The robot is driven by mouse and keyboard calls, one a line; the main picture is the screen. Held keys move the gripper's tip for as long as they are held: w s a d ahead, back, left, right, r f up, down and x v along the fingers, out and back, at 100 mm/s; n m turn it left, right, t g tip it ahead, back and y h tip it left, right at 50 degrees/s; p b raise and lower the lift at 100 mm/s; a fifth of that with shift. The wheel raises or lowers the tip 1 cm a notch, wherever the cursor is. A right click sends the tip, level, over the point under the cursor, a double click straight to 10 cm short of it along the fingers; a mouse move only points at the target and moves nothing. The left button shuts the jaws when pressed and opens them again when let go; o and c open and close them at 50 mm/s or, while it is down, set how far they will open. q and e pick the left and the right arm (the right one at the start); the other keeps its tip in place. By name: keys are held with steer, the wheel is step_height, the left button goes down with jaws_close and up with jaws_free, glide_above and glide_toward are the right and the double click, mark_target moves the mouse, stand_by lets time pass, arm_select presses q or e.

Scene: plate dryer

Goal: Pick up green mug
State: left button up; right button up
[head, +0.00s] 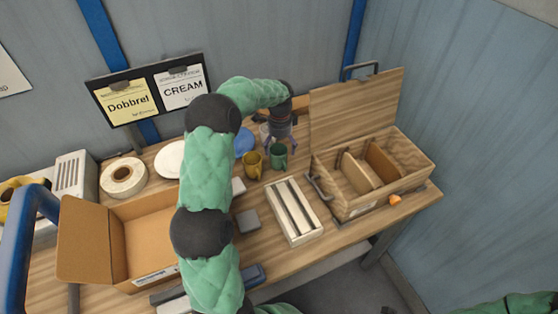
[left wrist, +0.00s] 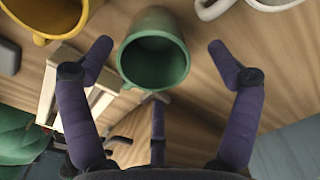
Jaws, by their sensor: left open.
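The green mug (head: 278,157) stands on the wooden table, right of the yellow mug (head: 252,164). In the left wrist view the green mug (left wrist: 153,60) has its open mouth facing the camera. My left gripper (head: 281,138) is above the green mug in the head view, its arm reaching over the table. In the left wrist view the open left gripper (left wrist: 160,50) has one finger on each side of the mug, with visible gaps. Nothing is held. My right gripper does not show in either view.
The yellow mug (left wrist: 45,15) and a white mug (left wrist: 262,4) flank the green one in the left wrist view. A white slotted rack (head: 294,212) lies in front. An open wooden box (head: 365,204) stands right, an open cardboard box (head: 95,245) left. A blue plate (head: 243,141) is behind.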

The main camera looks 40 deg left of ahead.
mark_target(278, 152)
arm_select(q)
step_height(278, 152, down, 5)
steer(key=shift+s+d+r+b, duration=0.1)
steer(key=shift+s+b, duration=0.05)
steer(key=shift+b, duration=0.6)
steer(key=c, duration=1.5)
